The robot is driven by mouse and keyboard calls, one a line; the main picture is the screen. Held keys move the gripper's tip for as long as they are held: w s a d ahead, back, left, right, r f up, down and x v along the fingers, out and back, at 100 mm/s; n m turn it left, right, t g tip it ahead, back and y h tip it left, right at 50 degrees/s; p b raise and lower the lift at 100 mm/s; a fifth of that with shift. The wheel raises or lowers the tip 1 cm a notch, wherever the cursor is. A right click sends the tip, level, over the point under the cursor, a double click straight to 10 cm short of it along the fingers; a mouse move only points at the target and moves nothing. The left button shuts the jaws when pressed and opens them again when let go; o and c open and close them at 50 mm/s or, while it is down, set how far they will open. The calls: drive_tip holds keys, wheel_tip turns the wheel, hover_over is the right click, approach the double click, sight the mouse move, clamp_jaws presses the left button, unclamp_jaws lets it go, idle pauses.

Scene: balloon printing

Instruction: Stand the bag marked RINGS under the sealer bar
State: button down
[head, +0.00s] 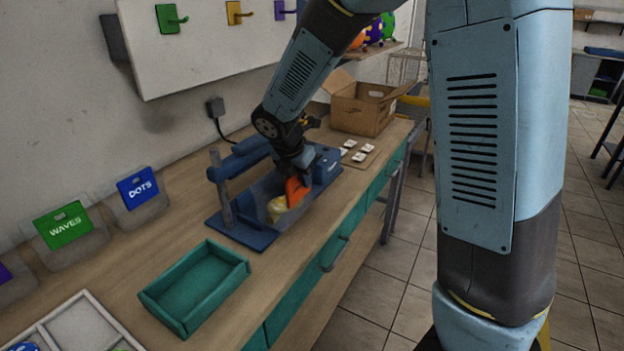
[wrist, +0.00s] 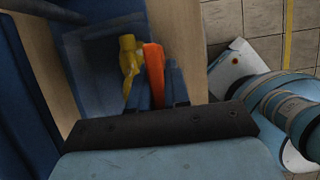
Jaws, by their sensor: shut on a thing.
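My gripper (head: 299,170) is shut on the orange header of a bag (head: 296,191) over the blue sealer (head: 235,232). No lettering can be read on the orange header, so I cannot confirm that it says RINGS. A yellow item (head: 278,208) shows at the bag's clear part. The sealer's bar (head: 240,160) is at the back left of the bag. In the wrist view the orange header (wrist: 154,72) stands between my fingers (wrist: 160,90), beside the yellow item (wrist: 129,58). Whether the bag's bottom touches the sealer base I cannot tell.
Bags marked WAVES (head: 64,225) and DOTS (head: 138,188) stand along the wall. A green tray (head: 195,287) lies in front of the sealer, and a divided white tray (head: 78,330) at the near left. An open cardboard box (head: 360,108) stands beyond, near small white pieces (head: 359,156).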

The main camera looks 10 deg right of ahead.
drive_tip(key=shift+w+a+f, duration=0.15)
drive_tip(key=shift+w+a, duration=0.6)
drive_tip(key=shift+a, duration=0.2)
drive_tip(key=shift+w+a+f, duration=0.1)
drive_tip(key=shift+w+a, duration=0.6)
drive_tip(key=shift+a, duration=0.2)
drive_tip(key=c, duration=1)
unclamp_jaws()
drive_tip(key=shift+s+d+r, duration=0.3)
drive_tip(key=shift+d+r, duration=0.1)
drive_tip(key=shift+r, duration=0.8)
drive_tip(key=shift+s+d+r, duration=0.25)
drive_tip(key=shift+d+r, duration=0.1)
drive_tip(key=shift+r, duration=0.8)
drive_tip(key=shift+s+d+r, duration=0.3)
drive_tip(key=shift+d+r, duration=0.1)
drive_tip(key=shift+r, duration=0.8)
